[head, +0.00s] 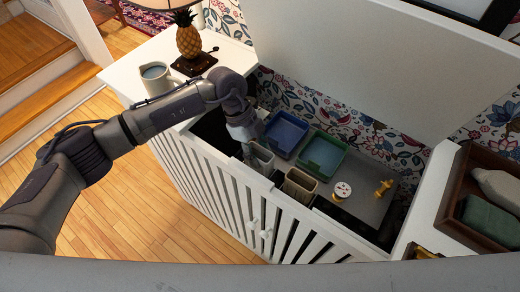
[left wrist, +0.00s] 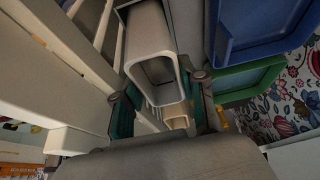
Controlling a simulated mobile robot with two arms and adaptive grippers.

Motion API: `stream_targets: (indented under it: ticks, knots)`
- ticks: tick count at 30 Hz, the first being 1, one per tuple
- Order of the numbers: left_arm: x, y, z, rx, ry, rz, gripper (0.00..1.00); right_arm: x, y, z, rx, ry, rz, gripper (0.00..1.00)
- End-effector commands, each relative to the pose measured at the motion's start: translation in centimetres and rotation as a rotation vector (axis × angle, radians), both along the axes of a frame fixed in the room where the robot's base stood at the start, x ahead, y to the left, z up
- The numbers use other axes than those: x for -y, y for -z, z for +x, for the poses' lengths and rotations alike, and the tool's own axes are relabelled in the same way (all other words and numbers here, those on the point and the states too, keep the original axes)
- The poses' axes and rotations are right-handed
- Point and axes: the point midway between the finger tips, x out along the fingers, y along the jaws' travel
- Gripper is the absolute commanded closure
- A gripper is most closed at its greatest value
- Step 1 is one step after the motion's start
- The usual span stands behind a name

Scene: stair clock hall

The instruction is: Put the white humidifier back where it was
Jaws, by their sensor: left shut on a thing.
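My left gripper (head: 247,143) reaches down into the open white slatted cabinet (head: 225,183), near its front wall. It is shut on the white humidifier (head: 261,159), an open-topped rectangular container. In the left wrist view the humidifier (left wrist: 152,42) lies between the two fingers of the gripper (left wrist: 160,90), with its hollow opening showing. The humidifier is just inside the slatted front; I cannot tell whether it touches or hangs on anything there. A similar beige container (head: 300,186) stands to its right along the same wall. My right gripper is not in view.
A blue bin (head: 286,134) and a green bin (head: 322,155) sit behind the humidifier. A small white round item (head: 342,191) and a brass piece (head: 384,187) are farther right. A mug (head: 157,79) and pineapple lamp (head: 188,40) stand left; a wooden tray (head: 455,190) is right.

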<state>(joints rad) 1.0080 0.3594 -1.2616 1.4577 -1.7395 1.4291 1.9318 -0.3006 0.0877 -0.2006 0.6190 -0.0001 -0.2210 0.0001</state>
Motion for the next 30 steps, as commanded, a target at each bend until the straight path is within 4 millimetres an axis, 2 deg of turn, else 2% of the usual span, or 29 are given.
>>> stream_targets:
  ticks: [3,10,11,15,24,30]
  knots:
    - [0.0,-0.1,0.1,0.003,0.0,-0.002,1.0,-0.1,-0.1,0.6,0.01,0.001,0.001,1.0]
    - [0.0,0.4,0.0,0.002,0.0,-0.001,1.0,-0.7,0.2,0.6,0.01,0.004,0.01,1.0]
    - [0.0,0.4,0.0,0.001,0.0,0.0,0.56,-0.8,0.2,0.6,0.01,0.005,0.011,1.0]
    - [0.0,0.3,0.0,0.001,0.0,0.0,0.34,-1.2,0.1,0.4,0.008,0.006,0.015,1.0]
    - [0.0,0.2,0.0,0.002,0.001,0.0,0.34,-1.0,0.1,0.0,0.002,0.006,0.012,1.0]
    - [-0.6,-1.5,0.5,0.006,0.0,-0.001,0.34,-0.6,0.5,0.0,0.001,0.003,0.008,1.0]
